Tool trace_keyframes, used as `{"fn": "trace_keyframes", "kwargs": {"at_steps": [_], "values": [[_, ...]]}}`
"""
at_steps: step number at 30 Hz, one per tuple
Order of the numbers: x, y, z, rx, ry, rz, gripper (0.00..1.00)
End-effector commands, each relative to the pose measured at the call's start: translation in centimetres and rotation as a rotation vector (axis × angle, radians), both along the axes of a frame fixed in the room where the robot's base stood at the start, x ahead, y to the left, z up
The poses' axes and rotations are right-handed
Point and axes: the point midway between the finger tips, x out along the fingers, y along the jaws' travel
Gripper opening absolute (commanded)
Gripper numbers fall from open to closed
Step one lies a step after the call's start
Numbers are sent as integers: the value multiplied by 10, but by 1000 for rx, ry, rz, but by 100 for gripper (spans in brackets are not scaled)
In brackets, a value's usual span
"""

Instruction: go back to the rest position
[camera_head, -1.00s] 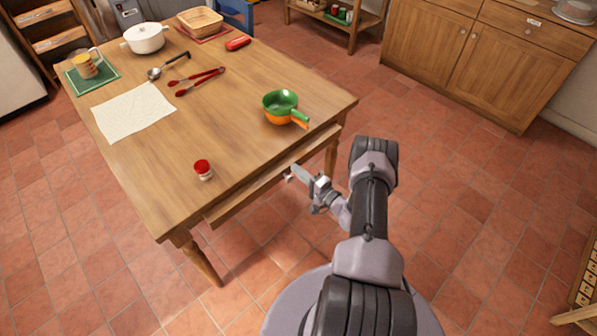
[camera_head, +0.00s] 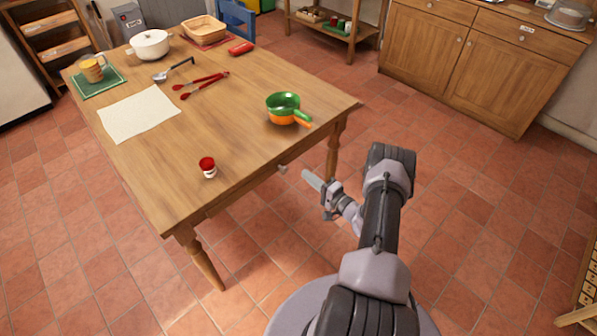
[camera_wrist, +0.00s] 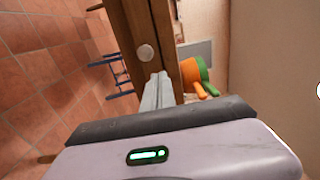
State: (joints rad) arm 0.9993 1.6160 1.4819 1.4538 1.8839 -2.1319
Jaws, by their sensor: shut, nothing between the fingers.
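My gripper (camera_head: 310,178) is shut and empty. In the head view it is just off the near right side of the wooden table (camera_head: 235,120), beside the round drawer knob (camera_head: 283,168). A small gap shows between the fingertips and the knob. The drawer front is flush with the table edge. In the wrist view my closed fingers (camera_wrist: 157,88) point at the table's drawer side, just below the knob (camera_wrist: 146,53). The arm is stretched out low in front of my base.
Clear tiled floor (camera_head: 470,210) lies to the right.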

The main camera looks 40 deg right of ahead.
Motion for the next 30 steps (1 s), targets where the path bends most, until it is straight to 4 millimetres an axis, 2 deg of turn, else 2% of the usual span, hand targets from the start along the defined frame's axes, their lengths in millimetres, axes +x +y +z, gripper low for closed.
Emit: {"fn": "trace_keyframes", "kwargs": {"at_steps": [1, 3, 6, 9, 14, 17, 20, 21, 23, 24, 26, 27, 29, 30], "values": [[-14, -2, 7, 2, 0, -5, 0], [-32, -3, 5, 3, 1, -3, 0], [-49, -4, 3, 3, 1, -2, 0], [-58, -4, 1, 2, 1, -1, 0], [-58, -3, 4, 2, 1, 14, 0], [-34, 13, 41, 7, 12, 135, 0], [1, 63, 117, 15, 78, 395, 0], [10, 92, 150, 9, 127, 511, 0], [15, 138, 196, -13, 218, 672, 0], [11, 170, 226, -41, 289, 769, 0], [-3, 219, 268, -104, 410, 896, 0], [-18, 248, 291, -160, 496, 961, 0], [-47, 287, 322, -262, 618, 1024, 0], [-69, 307, 339, -342, 692, 1043, 0]]}}
